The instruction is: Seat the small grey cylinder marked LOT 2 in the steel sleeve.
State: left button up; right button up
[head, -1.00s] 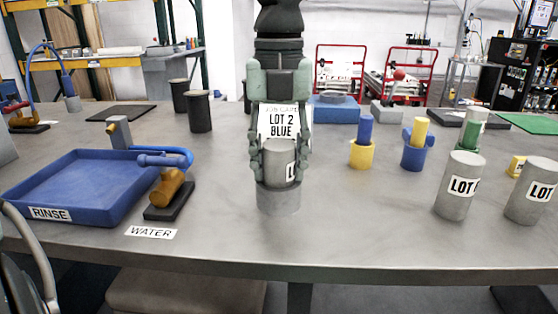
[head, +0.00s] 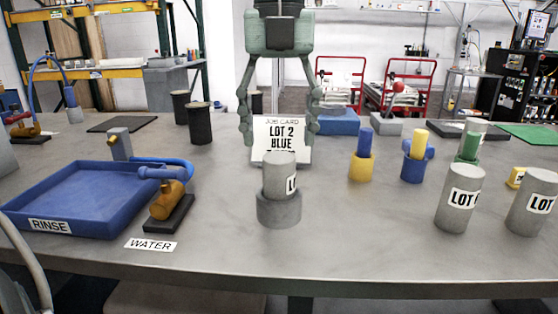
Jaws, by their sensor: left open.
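The small grey cylinder (head: 278,175) stands upright in the middle of the table. Its label is turned to the right, so only an "L" shows. Its lower end is inside the short grey steel sleeve (head: 279,211), and its upper part stands out above the rim. How deep it reaches inside is hidden. My left gripper (head: 280,132) is open and empty above and behind the cylinder, its two fingers spread wide and apart from it. My right gripper is not in view.
A job card (head: 281,136) reading "LOT 2 BLUE" stands behind the cylinder. Two larger grey LOT cylinders (head: 459,200) (head: 531,203) stand at right. Yellow (head: 361,168) and blue (head: 412,170) cups hold coloured pegs. A blue rinse tray (head: 60,228) and a brass tap (head: 168,199) are at left.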

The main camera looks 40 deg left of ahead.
pick_arm(q)
jog(key=shift+r, duration=2.4)
jog(key=shift+f, duration=0.1)
